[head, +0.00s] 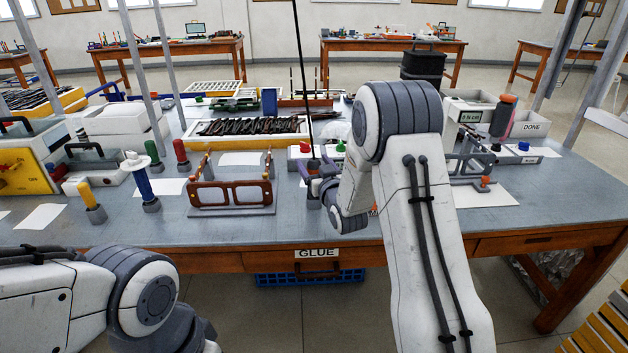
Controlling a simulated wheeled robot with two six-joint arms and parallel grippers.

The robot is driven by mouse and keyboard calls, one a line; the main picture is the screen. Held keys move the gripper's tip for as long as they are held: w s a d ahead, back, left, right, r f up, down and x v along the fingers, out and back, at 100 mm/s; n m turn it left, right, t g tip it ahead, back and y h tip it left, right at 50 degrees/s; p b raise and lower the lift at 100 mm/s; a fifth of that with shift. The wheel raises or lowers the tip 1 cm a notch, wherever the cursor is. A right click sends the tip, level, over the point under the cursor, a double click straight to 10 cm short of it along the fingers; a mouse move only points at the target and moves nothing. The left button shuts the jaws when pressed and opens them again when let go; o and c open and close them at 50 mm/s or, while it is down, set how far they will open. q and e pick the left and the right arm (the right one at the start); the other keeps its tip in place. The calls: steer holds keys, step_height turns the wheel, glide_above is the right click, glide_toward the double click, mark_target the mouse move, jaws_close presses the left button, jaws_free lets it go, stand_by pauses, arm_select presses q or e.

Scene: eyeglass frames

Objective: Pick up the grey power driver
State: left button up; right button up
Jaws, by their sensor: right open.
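A thin black cord hangs from above and ends at a small dark grey upright tool (313,163), which looks like the grey power driver. It is small and partly hidden, so I cannot be sure. My right gripper (316,184) reaches in from the right, low over the front of the table, with its fingers open around or just beside the tool's lower part. I cannot tell whether they touch it. My left arm enters at the lower left; its gripper is out of view.
Brown eyeglass frames (230,194) stand in a fixture left of my right gripper. Red and green buttons (340,146) are just behind. A tray of dark frames (250,127) lies farther back. Colored-handled tools (145,180) stand at left. My right forearm hides the table's centre right.

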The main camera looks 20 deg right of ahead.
jaws_close()
stand_by(1.4)
